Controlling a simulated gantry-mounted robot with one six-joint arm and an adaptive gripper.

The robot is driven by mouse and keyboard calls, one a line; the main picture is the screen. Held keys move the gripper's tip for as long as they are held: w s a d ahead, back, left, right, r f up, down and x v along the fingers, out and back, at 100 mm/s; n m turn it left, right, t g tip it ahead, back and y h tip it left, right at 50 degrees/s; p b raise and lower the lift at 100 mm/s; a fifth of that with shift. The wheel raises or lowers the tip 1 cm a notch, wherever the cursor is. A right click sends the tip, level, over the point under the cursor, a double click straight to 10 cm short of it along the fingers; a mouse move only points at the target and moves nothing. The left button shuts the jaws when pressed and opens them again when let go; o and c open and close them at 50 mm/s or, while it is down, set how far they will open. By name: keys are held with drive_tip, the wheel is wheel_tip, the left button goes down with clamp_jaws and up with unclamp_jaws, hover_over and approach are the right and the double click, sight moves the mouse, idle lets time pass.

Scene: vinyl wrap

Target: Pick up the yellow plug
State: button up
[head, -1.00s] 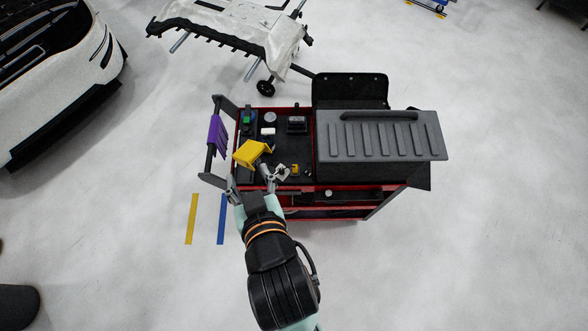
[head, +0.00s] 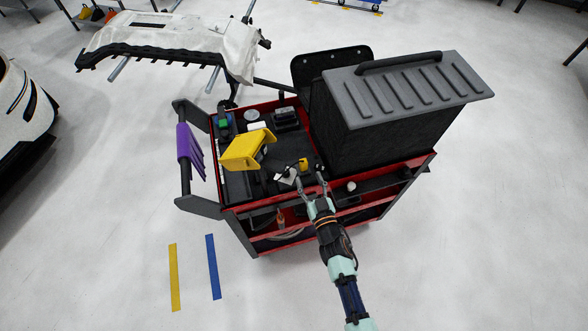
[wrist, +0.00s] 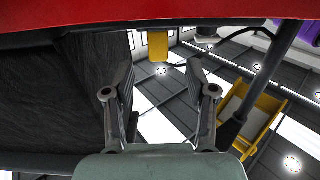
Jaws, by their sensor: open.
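The small yellow plug (head: 303,164) stands on the black top of the red cart (head: 265,205), near its front edge. My gripper (head: 311,182) is open and empty at that front edge, just in front of the plug and apart from it. In the wrist view, the plug (wrist: 158,46) appears beyond and between the two spread fingers (wrist: 160,76), below the red edge at the top of the picture. The plug's lower part is hidden by that edge.
A white piece with a black cable (head: 287,177) lies left of the plug. A yellow bin (head: 243,151) stands further left. A large grey-lidded black box (head: 390,125) fills the cart's right side. Purple pieces (head: 188,155) hang at the left handle.

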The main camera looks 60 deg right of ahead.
sight(305, 165)
drive_tip(key=x, duration=0.2)
drive_tip(key=b+x, duration=0.1)
drive_tip(key=x, duration=0.4)
drive_tip(key=shift+d+r, duration=0.2)
drive_tip(key=shift+r, duration=0.1)
drive_tip(key=c, duration=1.1)
